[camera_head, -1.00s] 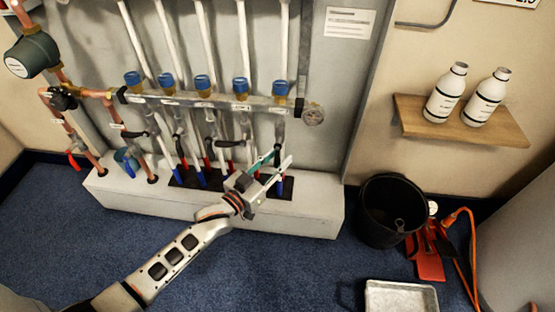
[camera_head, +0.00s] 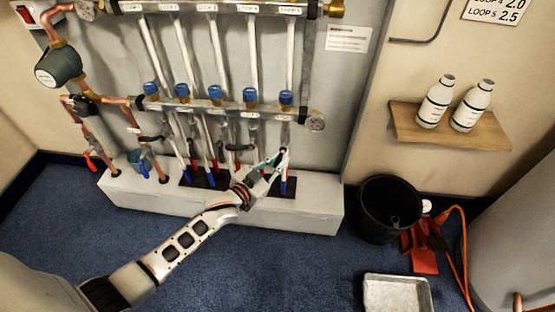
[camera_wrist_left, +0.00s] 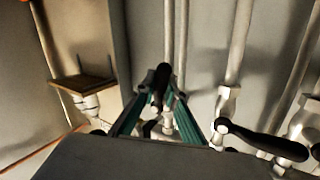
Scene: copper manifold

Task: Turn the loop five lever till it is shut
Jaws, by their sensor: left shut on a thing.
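The manifold's lower bar (camera_head: 200,107) carries a row of blue-capped valves, with loop five's blue cap (camera_head: 286,98) at the right end. My left gripper (camera_head: 279,158) is just below that end, at the loop five pipe. In the left wrist view the black loop five lever (camera_wrist_left: 160,84) stands between the green-padded fingers of my left gripper (camera_wrist_left: 160,118), which is shut on it. The gripper mostly hides this lever in the head view, so its exact angle is unclear. The neighbouring black lever (camera_wrist_left: 262,140) lies sideways. My right gripper is out of view.
A white plinth (camera_head: 225,209) runs under the pipes. A black bucket (camera_head: 372,231), a red tool (camera_head: 423,255) and a metal tray (camera_head: 397,293) stand on the floor at right. A wooden shelf (camera_head: 450,130) holds two white bottles (camera_head: 436,101). Blue floor is clear at left.

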